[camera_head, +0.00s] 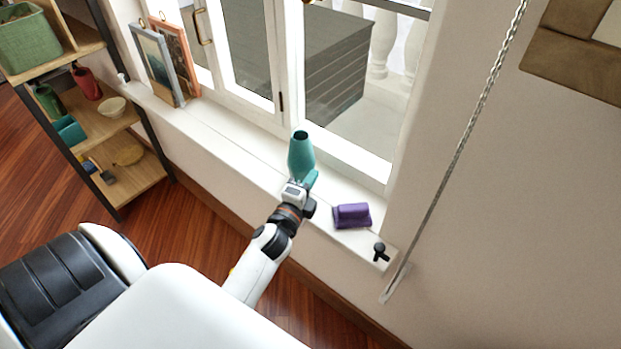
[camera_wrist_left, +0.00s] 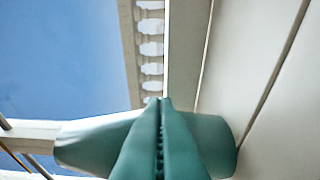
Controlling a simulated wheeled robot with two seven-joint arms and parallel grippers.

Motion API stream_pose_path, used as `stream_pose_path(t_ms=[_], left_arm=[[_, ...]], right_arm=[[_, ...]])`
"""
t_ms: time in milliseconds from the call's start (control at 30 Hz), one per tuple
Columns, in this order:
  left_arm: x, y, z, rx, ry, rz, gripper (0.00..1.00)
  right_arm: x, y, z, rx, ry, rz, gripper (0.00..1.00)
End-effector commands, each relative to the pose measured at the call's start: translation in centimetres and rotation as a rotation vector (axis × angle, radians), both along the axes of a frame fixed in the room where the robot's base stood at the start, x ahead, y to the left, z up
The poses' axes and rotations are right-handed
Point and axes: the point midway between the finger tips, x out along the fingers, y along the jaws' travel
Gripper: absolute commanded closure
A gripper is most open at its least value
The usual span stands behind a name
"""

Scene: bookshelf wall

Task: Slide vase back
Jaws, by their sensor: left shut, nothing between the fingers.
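A teal vase (camera_head: 301,156) with a dark round mouth stands on the white window sill (camera_head: 232,141), in front of the window. My left gripper (camera_head: 312,178) is at the room side of the vase, low on it, with its teal fingers closed together. In the left wrist view the shut fingers (camera_wrist_left: 160,110) lie across the middle of the vase (camera_wrist_left: 92,143), which shows on both sides of them. They look very close to it; I cannot tell whether they touch. The base of the vase is partly hidden by the gripper in the head view. My right gripper is not in view.
A purple object (camera_head: 352,215) and a small black object (camera_head: 381,251) are on the sill to the right. Framed pictures (camera_head: 158,62) lean at the sill's left end. A shelf (camera_head: 103,122) with bowls and vases stands at left. A chain (camera_head: 465,140) hangs at right.

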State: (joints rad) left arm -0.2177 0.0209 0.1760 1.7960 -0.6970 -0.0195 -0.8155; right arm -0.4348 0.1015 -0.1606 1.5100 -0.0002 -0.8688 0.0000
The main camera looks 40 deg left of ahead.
Motion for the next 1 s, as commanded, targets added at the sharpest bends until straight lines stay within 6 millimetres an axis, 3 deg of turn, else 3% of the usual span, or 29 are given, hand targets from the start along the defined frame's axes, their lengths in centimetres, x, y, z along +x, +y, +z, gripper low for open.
stream_pose_path(t_ms=[67,167,467,667,833,900,1000], left_arm=[[0.1,0.8,0.1,0.004,0.001,0.0,1.0],[0.2,3.0,0.2,0.008,0.002,0.001,1.0],[0.8,12.0,0.0,0.008,0.003,0.002,1.0],[1.2,18.0,-0.2,0.007,0.002,0.002,1.0],[1.5,22.6,-0.2,0.006,0.001,0.002,1.0],[1.6,23.7,-0.2,0.004,0.001,0.0,1.0],[1.5,23.3,0.0,0.0,0.0,-0.001,1.0]], right_arm=[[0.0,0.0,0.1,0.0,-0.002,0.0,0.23],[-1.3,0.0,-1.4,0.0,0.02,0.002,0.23],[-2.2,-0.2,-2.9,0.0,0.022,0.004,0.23],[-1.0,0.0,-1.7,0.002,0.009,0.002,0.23],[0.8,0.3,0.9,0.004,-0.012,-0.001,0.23],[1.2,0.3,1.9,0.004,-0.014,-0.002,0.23],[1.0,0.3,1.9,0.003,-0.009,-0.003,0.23]])
